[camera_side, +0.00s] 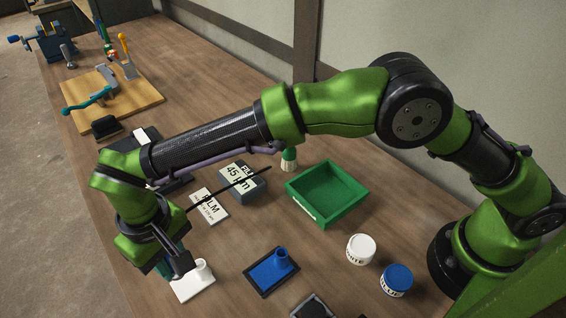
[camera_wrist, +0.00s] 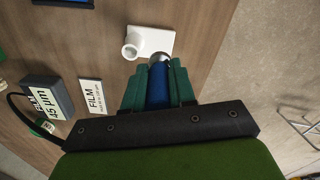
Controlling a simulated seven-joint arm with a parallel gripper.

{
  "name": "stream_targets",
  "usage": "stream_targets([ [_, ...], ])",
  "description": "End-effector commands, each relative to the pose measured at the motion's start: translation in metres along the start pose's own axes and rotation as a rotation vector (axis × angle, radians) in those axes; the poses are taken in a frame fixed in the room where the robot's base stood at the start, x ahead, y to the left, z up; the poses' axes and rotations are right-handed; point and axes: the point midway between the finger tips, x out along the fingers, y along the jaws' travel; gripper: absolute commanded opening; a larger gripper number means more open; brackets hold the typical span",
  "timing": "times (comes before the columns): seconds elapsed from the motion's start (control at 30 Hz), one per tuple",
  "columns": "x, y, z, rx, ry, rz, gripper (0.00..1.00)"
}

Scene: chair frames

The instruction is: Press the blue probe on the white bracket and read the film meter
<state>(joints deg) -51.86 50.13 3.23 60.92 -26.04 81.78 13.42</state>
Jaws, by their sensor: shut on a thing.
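The white bracket (camera_side: 196,283), a flat plate with a short round post, lies on the bench at the lower left in the side view. It also shows at the top of the wrist view (camera_wrist: 158,41). My gripper (camera_wrist: 157,76), with teal fingers, is shut on the blue probe (camera_wrist: 158,88). The probe's metal tip overlaps the plate's edge beside the post in the wrist view; I cannot tell whether it presses firmly. In the side view my gripper (camera_side: 167,267) hides the probe. The grey film meter (camera_side: 241,181) shows 45 µm, also in the wrist view (camera_wrist: 46,98).
A white FILM card (camera_side: 208,206) lies beside the meter, its small print unclear. A black cable arches from the meter. A blue bracket (camera_side: 268,271) lies right of my gripper. A green tray (camera_side: 340,210), white jar (camera_side: 361,249) and blue jar (camera_side: 396,280) stand further right.

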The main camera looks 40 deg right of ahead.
Motion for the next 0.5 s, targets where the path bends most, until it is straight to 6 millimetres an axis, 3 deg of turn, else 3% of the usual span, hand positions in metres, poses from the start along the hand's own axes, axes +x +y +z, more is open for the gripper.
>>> stream_targets([
  [0.2, -0.0128, -0.0001, -0.0003, 0.000, 0.003, 0.000, 0.00],
  [0.5, -0.0133, 0.0000, -0.0002, 0.000, 0.002, 0.000, 0.00],
])
